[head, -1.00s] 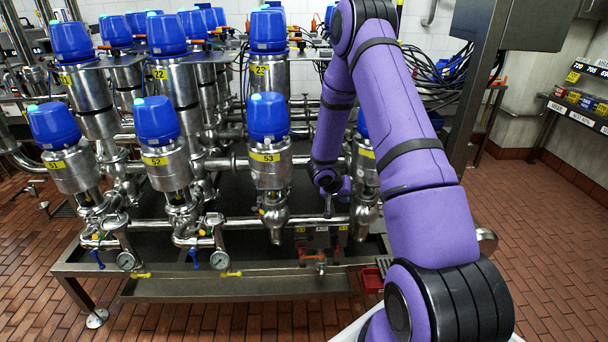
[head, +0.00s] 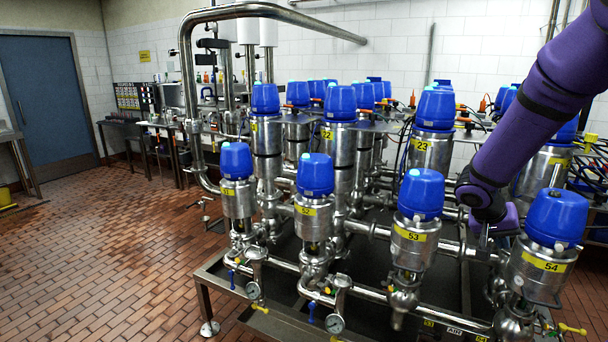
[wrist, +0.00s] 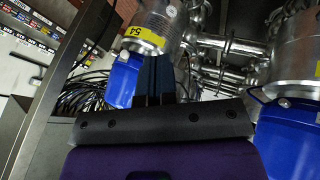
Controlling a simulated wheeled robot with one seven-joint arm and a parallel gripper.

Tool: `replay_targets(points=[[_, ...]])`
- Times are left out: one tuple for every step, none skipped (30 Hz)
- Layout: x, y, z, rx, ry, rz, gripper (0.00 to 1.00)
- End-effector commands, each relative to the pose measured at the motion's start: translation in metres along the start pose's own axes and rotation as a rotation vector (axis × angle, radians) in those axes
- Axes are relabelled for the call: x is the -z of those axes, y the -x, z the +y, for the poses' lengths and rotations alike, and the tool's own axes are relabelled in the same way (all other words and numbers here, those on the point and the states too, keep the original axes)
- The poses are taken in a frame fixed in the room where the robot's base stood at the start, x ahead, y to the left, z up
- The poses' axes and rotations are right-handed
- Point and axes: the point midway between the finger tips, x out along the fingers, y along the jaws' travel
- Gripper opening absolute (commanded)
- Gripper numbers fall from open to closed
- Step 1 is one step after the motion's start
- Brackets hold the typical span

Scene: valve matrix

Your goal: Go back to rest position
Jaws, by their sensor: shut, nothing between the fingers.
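My arm enters the head view from the right edge in purple. My gripper (head: 485,237) points down between the valve with tag 53 (head: 415,235) and the valve with tag 54 (head: 545,262), and it looks small and partly hidden there. In the wrist view my gripper (wrist: 154,65) shows two dark fingers lying together with nothing between them. The wrist view is upside down, with the valve tagged 54 (wrist: 150,30) and its blue cap (wrist: 122,80) just beyond and left of the fingers. Whether the gripper touches a valve I cannot tell.
The valve matrix frame (head: 205,290) holds several steel valves with blue caps and pipes, close around my gripper. A large bent pipe (head: 187,100) rises at its left. The brick floor (head: 90,270) is open on the left, towards a blue door (head: 45,100).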

Motion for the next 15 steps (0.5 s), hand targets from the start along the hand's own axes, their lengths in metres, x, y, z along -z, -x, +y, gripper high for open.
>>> replay_targets(points=[[-0.003,0.02,0.007,0.014,0.006,0.007,0.0],[-0.006,0.03,0.01,0.022,0.013,0.006,0.0],[-0.01,0.042,0.015,0.035,0.022,0.004,0.0],[-0.013,0.052,0.018,0.045,0.029,0.004,0.0],[-0.017,0.061,0.021,0.056,0.037,0.003,0.0],[-0.022,0.073,0.026,0.072,0.047,0.003,0.0],[-0.026,0.082,0.029,0.084,0.055,0.001,0.0],[-0.03,0.091,0.032,0.096,0.063,0.001,0.0],[-0.036,0.102,0.036,0.114,0.075,0.001,0.0],[-0.042,0.111,0.039,0.128,0.084,0.001,0.0],[-0.046,0.119,0.043,0.143,0.093,0.002,0.0],[-0.053,0.129,0.046,0.164,0.104,0.003,0.0],[-0.058,0.137,0.049,0.181,0.114,0.005,0.0],[-0.064,0.145,0.052,0.197,0.125,0.007,0.0],[-0.071,0.154,0.056,0.22,0.139,0.009,0.0]])
